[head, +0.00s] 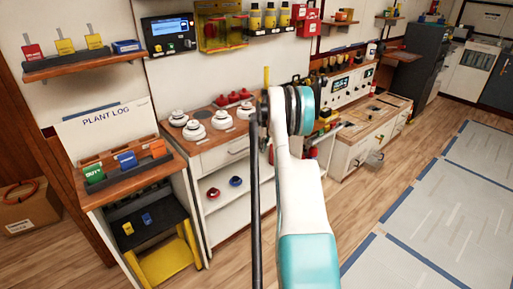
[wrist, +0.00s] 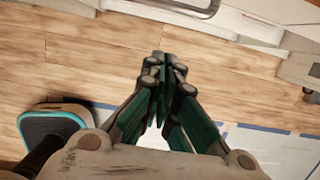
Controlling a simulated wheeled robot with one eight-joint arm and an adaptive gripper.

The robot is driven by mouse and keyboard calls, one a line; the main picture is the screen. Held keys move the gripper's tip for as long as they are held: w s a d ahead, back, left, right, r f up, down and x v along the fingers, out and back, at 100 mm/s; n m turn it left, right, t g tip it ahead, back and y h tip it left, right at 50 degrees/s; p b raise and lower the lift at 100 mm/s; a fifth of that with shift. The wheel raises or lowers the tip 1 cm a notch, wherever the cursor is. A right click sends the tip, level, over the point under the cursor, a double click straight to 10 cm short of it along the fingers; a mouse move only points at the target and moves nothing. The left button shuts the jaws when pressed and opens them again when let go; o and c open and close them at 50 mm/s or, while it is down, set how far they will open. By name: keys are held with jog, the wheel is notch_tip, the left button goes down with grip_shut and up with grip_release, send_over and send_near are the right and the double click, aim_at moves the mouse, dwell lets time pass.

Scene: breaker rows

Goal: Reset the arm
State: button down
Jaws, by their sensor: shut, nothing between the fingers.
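My gripper (wrist: 163,68) shows in the wrist view with its dark green and black fingers closed together at the tips. Nothing is between them. It hangs over bare wood floor, apart from the cabinet edge at the top of that view. In the head view my white and teal arm rises from the bottom centre and hides part of the counter. I cannot make out the gripper fingers there.
A counter with white round devices (head: 195,130) and an open shelf stands left of my arm. A yellow step stool (head: 165,262) is at lower left. A wooden-topped workbench (head: 375,118) stands behind right. Floor (head: 425,150) at right is open.

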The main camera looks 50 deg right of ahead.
jog(key=p+v, duration=0.2)
jog(key=v, duration=0.7)
jog(key=shift+w+r+p, duration=0.15)
jog(key=shift+w+p, duration=0.1)
jog(key=shift+p, duration=0.15)
